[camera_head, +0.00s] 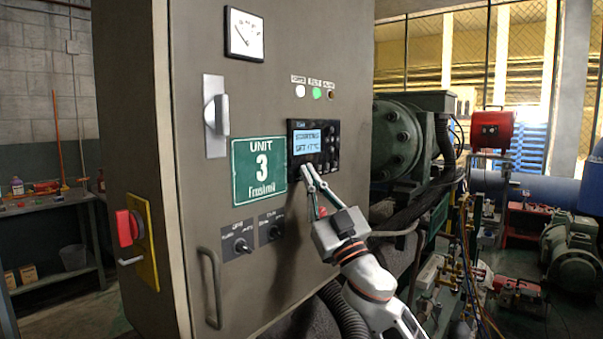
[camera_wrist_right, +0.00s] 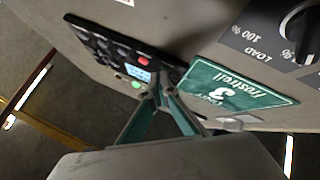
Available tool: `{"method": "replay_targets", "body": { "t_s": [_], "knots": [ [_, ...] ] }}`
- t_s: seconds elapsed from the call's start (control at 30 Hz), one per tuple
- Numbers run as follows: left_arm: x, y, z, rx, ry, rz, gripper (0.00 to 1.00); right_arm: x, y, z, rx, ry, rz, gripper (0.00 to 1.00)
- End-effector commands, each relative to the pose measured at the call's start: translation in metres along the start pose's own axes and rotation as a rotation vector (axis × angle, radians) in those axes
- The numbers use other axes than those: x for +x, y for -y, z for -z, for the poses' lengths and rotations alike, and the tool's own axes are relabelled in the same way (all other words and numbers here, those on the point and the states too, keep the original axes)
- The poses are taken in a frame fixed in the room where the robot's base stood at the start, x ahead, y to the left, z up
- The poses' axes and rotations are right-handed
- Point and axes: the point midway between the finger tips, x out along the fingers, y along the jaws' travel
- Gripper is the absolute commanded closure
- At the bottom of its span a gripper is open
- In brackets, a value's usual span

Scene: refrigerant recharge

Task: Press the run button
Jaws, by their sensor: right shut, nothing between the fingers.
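The control panel (camera_head: 315,148) is a black unit with a lit blue display (camera_head: 306,141) and small dark buttons on the grey cabinet. It also shows upside down in the wrist view (camera_wrist_right: 100,38), with a red button (camera_wrist_right: 143,61) and a green spot (camera_wrist_right: 135,85) by a light-blue patch. No run label is readable, so I cannot tell which button is run. My right gripper (camera_head: 307,172) is shut and empty, its tips at the panel's lower edge below the display. Its tips (camera_wrist_right: 156,88) partly cover the panel; contact is unclear. My left gripper is not in view.
A green Unit 3 sign (camera_head: 259,170) is left of the panel. Dark knobs (camera_head: 241,245), a door handle (camera_head: 211,288) and a red switch on a yellow plate (camera_head: 129,228) are lower. Lamps (camera_head: 317,93) sit above. Machinery and hoses (camera_head: 405,135) crowd the right side.

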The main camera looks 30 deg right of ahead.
Motion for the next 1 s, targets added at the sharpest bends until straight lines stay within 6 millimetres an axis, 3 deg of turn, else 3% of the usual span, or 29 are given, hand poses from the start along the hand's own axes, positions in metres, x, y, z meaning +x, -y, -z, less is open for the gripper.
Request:
{"method": "replay_targets", "body": {
  "t_s": [0.67, 1.0],
  "knots": [
    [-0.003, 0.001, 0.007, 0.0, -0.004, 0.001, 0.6, -0.011, -0.008, 0.007, 0.0, 0.001, 0.0, 1.0],
    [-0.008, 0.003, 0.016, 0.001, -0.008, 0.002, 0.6, -0.03, -0.022, 0.022, 0.0, 0.0, 0.001, 1.0]
  ]
}}
